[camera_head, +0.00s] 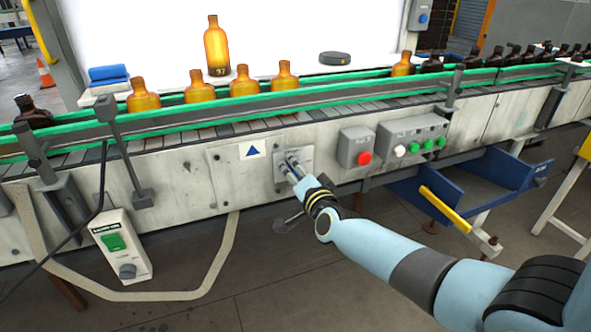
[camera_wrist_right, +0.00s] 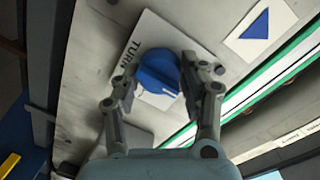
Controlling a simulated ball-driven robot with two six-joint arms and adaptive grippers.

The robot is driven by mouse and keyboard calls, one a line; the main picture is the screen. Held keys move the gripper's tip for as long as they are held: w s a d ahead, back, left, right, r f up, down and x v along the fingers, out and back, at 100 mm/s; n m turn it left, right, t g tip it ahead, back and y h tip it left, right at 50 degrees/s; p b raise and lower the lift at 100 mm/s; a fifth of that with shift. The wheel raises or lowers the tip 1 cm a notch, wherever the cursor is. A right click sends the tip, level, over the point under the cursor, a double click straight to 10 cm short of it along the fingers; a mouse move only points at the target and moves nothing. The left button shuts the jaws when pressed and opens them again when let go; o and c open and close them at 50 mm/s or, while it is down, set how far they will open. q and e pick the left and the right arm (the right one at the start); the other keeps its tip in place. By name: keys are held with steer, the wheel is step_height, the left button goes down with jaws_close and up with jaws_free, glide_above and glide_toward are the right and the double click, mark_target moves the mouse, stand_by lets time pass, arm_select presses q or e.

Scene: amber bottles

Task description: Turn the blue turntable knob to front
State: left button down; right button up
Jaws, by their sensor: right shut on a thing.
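The blue turntable knob (camera_wrist_right: 158,72) is round with a raised grip bar and sits on a white plate (camera_wrist_right: 150,32) with partly visible lettering "TURN". In the head view the plate (camera_head: 305,158) is on the conveyor's front panel, with the knob hidden by my gripper. My right gripper (camera_head: 290,168) reaches up to the plate. In the right wrist view my right gripper (camera_wrist_right: 160,78) has one finger on each side of the knob and is shut on it. My left gripper is not in view.
A grey box with a red button (camera_head: 364,158) and a panel of buttons (camera_head: 414,147) sit right of the knob. A blue triangle label (camera_head: 252,152) is to its left. A blue chute (camera_head: 410,198) juts out below right. Amber bottles (camera_head: 200,91) stand on the conveyor above.

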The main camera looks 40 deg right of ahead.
steer(key=shift+f, duration=0.1)
steer(key=o, duration=1.2)
steer(key=shift+c, duration=0.2)
steer(key=v, duration=1.2)
